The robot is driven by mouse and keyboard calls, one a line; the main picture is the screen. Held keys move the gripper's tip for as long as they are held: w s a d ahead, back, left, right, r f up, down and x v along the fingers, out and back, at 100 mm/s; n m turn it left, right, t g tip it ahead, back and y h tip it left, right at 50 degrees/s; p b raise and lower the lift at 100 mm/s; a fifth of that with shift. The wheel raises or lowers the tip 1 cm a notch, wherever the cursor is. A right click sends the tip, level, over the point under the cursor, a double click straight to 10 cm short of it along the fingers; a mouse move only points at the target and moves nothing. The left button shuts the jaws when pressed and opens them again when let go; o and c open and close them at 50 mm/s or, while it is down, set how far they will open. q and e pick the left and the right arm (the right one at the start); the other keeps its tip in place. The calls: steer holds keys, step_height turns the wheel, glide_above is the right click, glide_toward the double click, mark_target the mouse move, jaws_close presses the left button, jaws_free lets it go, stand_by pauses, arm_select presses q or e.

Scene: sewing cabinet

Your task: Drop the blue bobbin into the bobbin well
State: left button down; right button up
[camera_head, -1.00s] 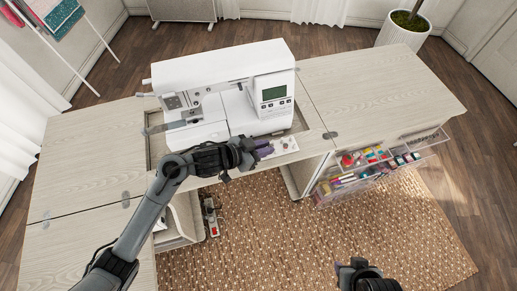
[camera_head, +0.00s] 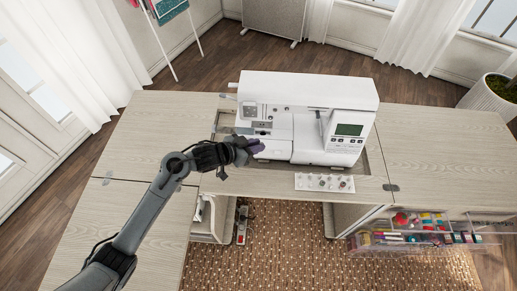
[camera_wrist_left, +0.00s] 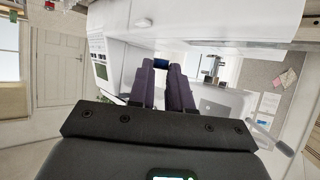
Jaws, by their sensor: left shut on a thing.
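The white sewing machine (camera_head: 310,95) stands in the cabinet's cutout, with its needle area (camera_head: 257,113) at the left. My left gripper (camera_head: 258,147) is just in front of the machine's bed, below the needle area. In the left wrist view the left gripper's purple fingers (camera_wrist_left: 162,75) are shut on the blue bobbin (camera_wrist_left: 162,62), which shows as a small blue piece between the tips. The bobbin well cannot be made out; the gripper or the machine may hide it. My right gripper is out of view.
A pale tray of several bobbins (camera_head: 325,182) lies on the front strip of the cabinet top. Clear drawers of sewing supplies (camera_head: 410,235) are open at lower right. The wooden top (camera_head: 440,150) right of the machine is bare.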

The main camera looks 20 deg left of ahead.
mark_target(257, 136)
arm_select(q)
steer(key=shift+w+a+f+b, duration=0.25)
steer(key=shift+w+f+b, duration=0.2)
steer(key=shift+w+b, duration=0.55)
steer(key=shift+w+a+f+b, duration=0.25)
steer(key=shift+w+f+b, duration=0.2)
steer(key=shift+w+b, duration=0.5)
steer(key=shift+w+a+f+b, duration=0.25)
steer(key=shift+w+f+b, duration=0.35)
steer(key=shift+b, duration=0.7)
steer(key=shift+w+a+r+p, duration=0.1)
steer(key=shift+w+r+p, duration=0.25)
steer(key=shift+w, duration=0.15)
steer(key=shift+w+a+f, duration=0.1)
steer(key=shift+w+a, duration=0.05)
steer(key=shift+w, duration=0.4)
steer(key=shift+w+a+f, duration=0.1)
steer(key=shift+w+a, duration=0.05)
steer(key=shift+w, duration=0.4)
steer(key=shift+w+a, duration=0.1)
steer(key=shift+w, duration=0.15)
steer(key=shift+a+f, duration=0.1)
steer(key=shift+f, duration=0.15)
steer(key=shift+p, duration=0.5)
